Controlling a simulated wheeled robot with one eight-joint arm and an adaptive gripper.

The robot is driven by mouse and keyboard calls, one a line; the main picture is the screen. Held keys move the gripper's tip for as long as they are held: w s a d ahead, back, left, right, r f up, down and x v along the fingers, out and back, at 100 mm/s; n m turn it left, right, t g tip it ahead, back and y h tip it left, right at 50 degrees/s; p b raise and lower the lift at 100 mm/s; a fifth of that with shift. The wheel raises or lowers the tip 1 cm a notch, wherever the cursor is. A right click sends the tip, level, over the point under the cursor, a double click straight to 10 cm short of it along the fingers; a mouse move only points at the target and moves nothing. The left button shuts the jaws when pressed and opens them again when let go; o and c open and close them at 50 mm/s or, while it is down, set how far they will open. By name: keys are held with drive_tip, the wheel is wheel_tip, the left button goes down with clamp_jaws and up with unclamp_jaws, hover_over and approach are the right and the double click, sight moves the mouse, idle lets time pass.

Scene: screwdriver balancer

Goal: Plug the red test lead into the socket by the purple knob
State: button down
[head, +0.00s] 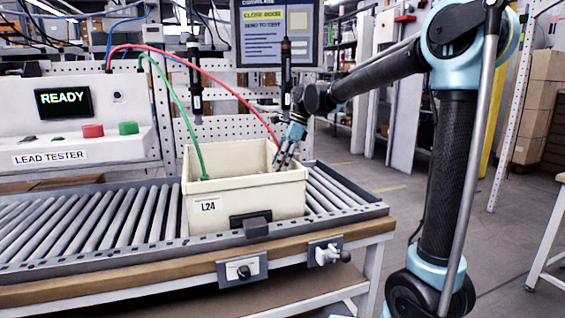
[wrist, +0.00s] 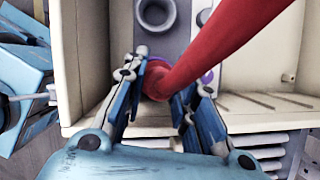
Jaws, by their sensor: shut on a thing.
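The red test lead (head: 212,73) arches from the lead tester (head: 70,125) down to my gripper (head: 284,158) at the right side of the cream bin (head: 245,220). In the wrist view my gripper (wrist: 160,88) has its fingers on either side of the red lead's thick end (wrist: 157,80) and is shut on it. A round socket with a dark hole (wrist: 155,12) shows on the grey panel inside the bin. Another purple bit shows by the right finger. The plug's tip is hidden.
A green lead (head: 180,105) runs into the bin's left side. The bin, labelled L24, stands on a roller conveyor (head: 100,218). Two screwdrivers hang behind it, before a pegboard and a screen (head: 277,35). The tester reads READY. Bin walls surround my fingers.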

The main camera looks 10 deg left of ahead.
drive_tip(key=shift+f, duration=1.45)
drive_tip(key=c, duration=1.2)
unclamp_jaws()
drive_tip(key=shift+r, duration=0.15)
drive_tip(key=v, duration=1.1)
drive_tip(key=shift+w+d+r, duration=0.1)
drive_tip(key=shift+d+r, duration=0.1)
drive_tip(key=shift+r, duration=0.1)
